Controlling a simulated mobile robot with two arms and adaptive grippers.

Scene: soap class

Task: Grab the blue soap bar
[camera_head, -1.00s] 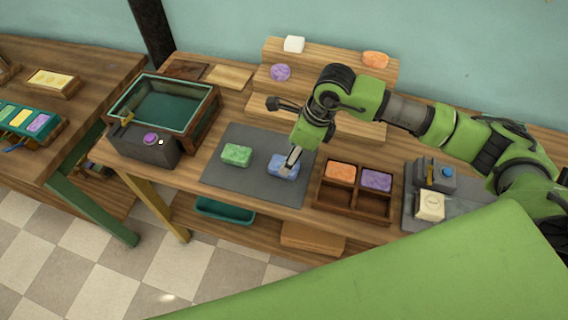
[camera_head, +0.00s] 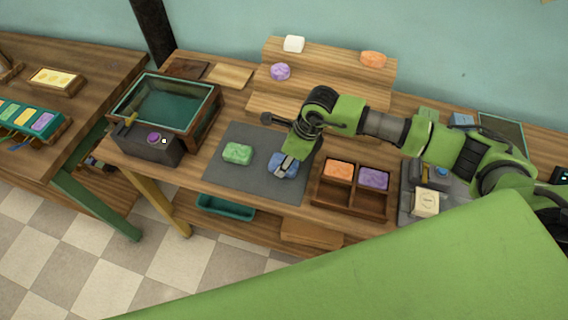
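The blue soap bar (camera_head: 277,160) lies on the dark grey mat (camera_head: 225,184) on the wooden workbench, right of a green soap bar (camera_head: 237,153). My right gripper (camera_head: 284,171) is down at the blue bar, and its fingers cover part of it. The fingertips lie over the bar's front part. I cannot tell whether the fingers are closed on it or only around it. My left gripper is not in view.
A divided wooden tray (camera_head: 351,201) right of the mat holds an orange bar (camera_head: 339,170) and a purple bar (camera_head: 374,179). A stepped wooden shelf (camera_head: 330,64) stands behind. A glass-sided basin (camera_head: 165,101) stands left of the mat.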

